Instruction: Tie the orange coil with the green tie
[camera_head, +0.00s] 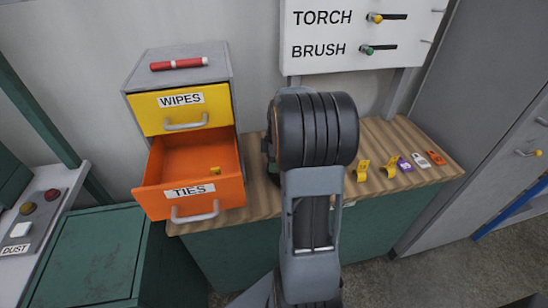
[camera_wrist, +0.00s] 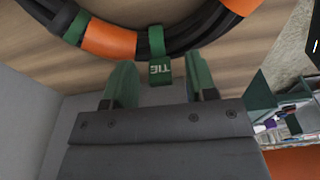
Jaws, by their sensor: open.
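In the wrist view, the orange coil (camera_wrist: 110,41) is a black hose with orange bands, curving across the top of the picture. The green tie (camera_wrist: 157,42) goes over the hose between two orange bands, and its lettered tab hangs below the hose. My gripper (camera_wrist: 160,82) is open, with one green-padded finger on each side of the tab. I cannot tell whether either finger touches it. Nothing is clearly held. In the head view my arm fills the middle, and the coil, the tie and the gripper do not show.
The orange TIES drawer (camera_head: 190,175) stands open with a small yellow piece inside. The yellow WIPES drawer (camera_head: 183,108) above is shut, with a red torch (camera_head: 179,64) on top. Several coloured tags, including a purple one (camera_head: 404,164), lie on the wooden counter (camera_head: 430,178) at right.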

